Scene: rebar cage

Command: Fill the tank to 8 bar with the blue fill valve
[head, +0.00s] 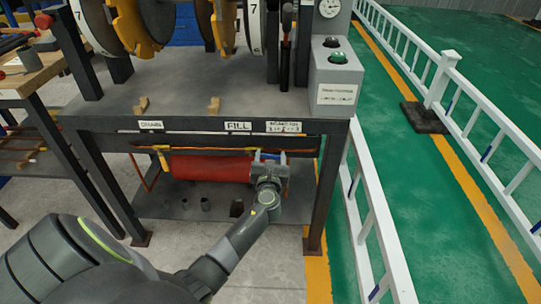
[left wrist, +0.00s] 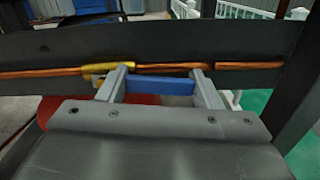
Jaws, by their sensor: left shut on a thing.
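The blue fill valve handle (left wrist: 160,85) lies between the two fingers of my left gripper (left wrist: 161,76) in the left wrist view. The gripper is shut on it. In the head view my left gripper (head: 270,157) reaches under the bench front, at the right end of the red tank (head: 210,168). The handle is mostly hidden there by the gripper. The FILL label (head: 238,127) is on the bench edge above. A round gauge (head: 330,8) stands at the top; its reading is too small to tell. My right gripper is not in view.
A yellow valve (head: 163,158) sits left of the tank below the DRAIN label (head: 150,125). A copper pipe (left wrist: 40,73) runs along the dark beam. The bench leg (head: 325,185) stands close right of my gripper. A white railing (head: 375,220) is farther right.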

